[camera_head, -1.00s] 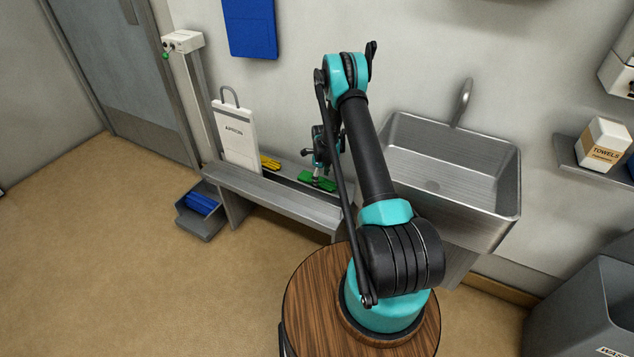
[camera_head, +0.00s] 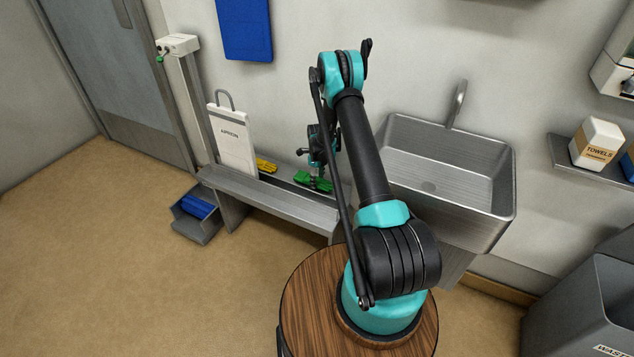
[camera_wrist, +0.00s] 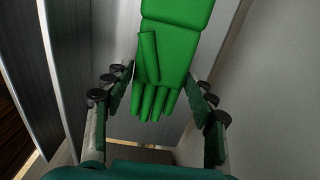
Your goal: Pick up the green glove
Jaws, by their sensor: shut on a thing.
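The green glove (camera_head: 313,181) is at the right end of the metal bench shelf, below my gripper (camera_head: 318,178), in the head view. In the wrist view the green glove (camera_wrist: 178,45) hangs between the two fingers of my gripper (camera_wrist: 160,98), with its fingers pointing toward the palm. My gripper is shut on the glove. The exact contact of the fingertips is hard to see. In the head view my arm hides part of the shelf's right end.
A yellow glove (camera_head: 265,165) lies to the left on the bench (camera_head: 270,196), beside a white apron dispenser (camera_head: 232,140). A metal sink (camera_head: 445,165) is to the right. A grey bin (camera_head: 197,217) with blue items stands on the floor. A towel box (camera_head: 597,142) sits far right.

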